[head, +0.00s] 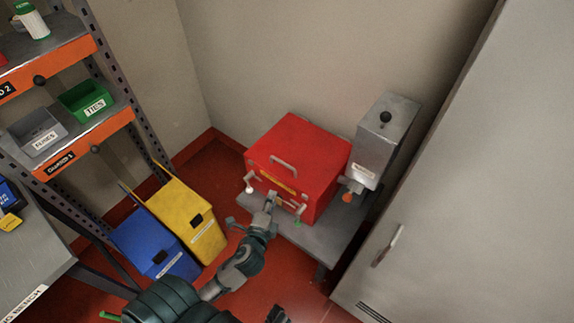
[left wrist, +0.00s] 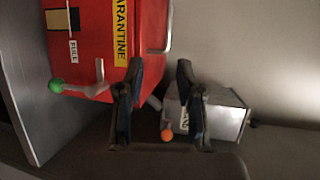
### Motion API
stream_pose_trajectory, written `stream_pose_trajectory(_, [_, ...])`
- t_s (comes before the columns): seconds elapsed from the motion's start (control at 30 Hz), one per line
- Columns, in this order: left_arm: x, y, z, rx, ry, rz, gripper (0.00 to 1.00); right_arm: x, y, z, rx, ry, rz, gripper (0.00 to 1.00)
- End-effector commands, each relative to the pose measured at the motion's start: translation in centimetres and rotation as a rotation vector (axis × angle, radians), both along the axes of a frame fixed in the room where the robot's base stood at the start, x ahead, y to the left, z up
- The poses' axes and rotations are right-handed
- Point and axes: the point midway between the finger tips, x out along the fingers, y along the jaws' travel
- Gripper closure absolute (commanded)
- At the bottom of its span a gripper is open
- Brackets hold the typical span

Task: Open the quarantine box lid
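The red quarantine box (head: 291,167) stands on a grey stand, and its lid (head: 305,143) looks shut. A grey handle (head: 284,166) is on the lid. Two levers show at the front: one with a white knob (head: 249,189) at left, one with a green knob (head: 298,222) at right. In the left wrist view the box's yellow label (left wrist: 122,33) and the green knob (left wrist: 56,86) show. My left gripper (head: 271,197) is before the box front; its fingers (left wrist: 160,72) are apart with nothing between them. A dark piece at the bottom edge may be my right gripper (head: 278,314).
A grey dispenser (head: 382,140) with an orange knob (head: 347,197) stands right of the box. A yellow bin (head: 187,222) and a blue bin (head: 155,250) stand to the left. A grey cabinet door (head: 460,190) is at right. Shelving (head: 120,118) is at left.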

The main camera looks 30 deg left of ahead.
Motion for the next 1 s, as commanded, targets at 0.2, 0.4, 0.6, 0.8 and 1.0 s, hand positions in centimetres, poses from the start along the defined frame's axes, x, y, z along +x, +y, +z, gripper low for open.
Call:
stream_pose_trajectory(0.2, [2.3, 0.8, 0.7, 0.027, -0.022, -0.002, 0.63, -0.1, 0.0, 1.1, 0.001, -0.003, 0.000, 0.60])
stream_pose_trajectory(0.4, [6.7, 2.2, -0.3, 0.025, -0.019, -0.001, 0.63, -0.3, -0.1, 2.4, 0.001, -0.006, -0.001, 0.60])
stream_pose_trajectory(0.6, [11.2, 3.7, -1.2, 0.023, -0.019, -0.001, 0.63, -0.9, -0.2, 4.4, 0.001, -0.010, -0.003, 0.60])
stream_pose_trajectory(0.8, [14.5, 4.8, -1.9, 0.023, -0.018, -0.003, 0.63, 1.5, 0.5, 4.3, 0.027, -0.120, 0.004, 0.60])
stream_pose_trajectory(1.0, [16.0, 5.3, -2.2, 0.021, -0.017, -0.003, 0.63, 2.9, 0.9, 4.5, 0.040, -0.185, 0.007, 0.60])
